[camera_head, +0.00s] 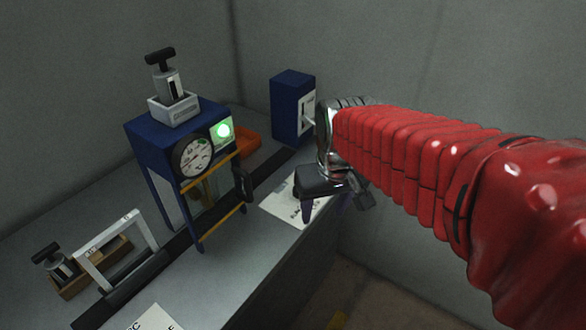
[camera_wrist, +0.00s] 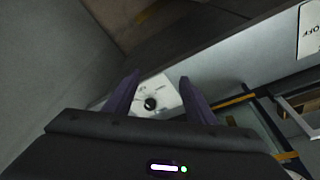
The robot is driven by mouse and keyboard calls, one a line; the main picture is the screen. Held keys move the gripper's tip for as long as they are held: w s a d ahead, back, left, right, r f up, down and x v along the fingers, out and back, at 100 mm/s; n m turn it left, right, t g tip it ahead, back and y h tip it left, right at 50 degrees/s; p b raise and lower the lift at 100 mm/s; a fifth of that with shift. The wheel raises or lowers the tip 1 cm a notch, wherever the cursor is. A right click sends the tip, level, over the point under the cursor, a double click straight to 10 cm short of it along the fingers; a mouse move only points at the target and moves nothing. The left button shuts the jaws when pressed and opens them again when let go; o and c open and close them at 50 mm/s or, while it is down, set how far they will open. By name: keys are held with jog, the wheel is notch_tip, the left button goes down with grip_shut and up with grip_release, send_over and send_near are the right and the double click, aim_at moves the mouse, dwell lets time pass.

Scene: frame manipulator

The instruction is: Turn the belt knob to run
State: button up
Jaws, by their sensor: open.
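A white plate (camera_wrist: 160,87) with a round black knob (camera_wrist: 150,103) on it shows between my fingers in the wrist view. I cannot read which way the knob points. In the head view a white plate (camera_head: 285,207) lies on the bench near its front edge, and my gripper (camera_head: 322,205) hangs over its right part, hiding the knob there. My gripper (camera_wrist: 159,79) is open, with its two purple fingers apart and nothing between them but the view of the knob below. A dark belt strip (camera_head: 120,290) runs along the bench.
A blue frame (camera_head: 146,155) with a dial (camera_head: 192,158) and a lit green lamp (camera_head: 223,131) stands over the belt. A blue box (camera_head: 290,108) stands behind my gripper. A white arch (camera_head: 103,235) and a second labelled plate (camera_head: 150,318) are nearer. An orange tray (camera_head: 248,144) sits behind.

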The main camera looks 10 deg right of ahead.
jog(key=w+n+g, duration=0.2)
jog(key=w+n, duration=0.9)
jog(key=w, duration=1.1)
jog(key=shift+w+f+g, duration=0.3)
jog(key=shift+w+f, duration=0.1)
jog(key=shift+a+f, duration=0.1)
jog(key=shift+f, duration=0.05)
notch_tip(320, 180, down, 14)
jog(key=shift+r, duration=0.2)
jog(key=c, duration=1)
jog(key=shift+c, duration=0.2)
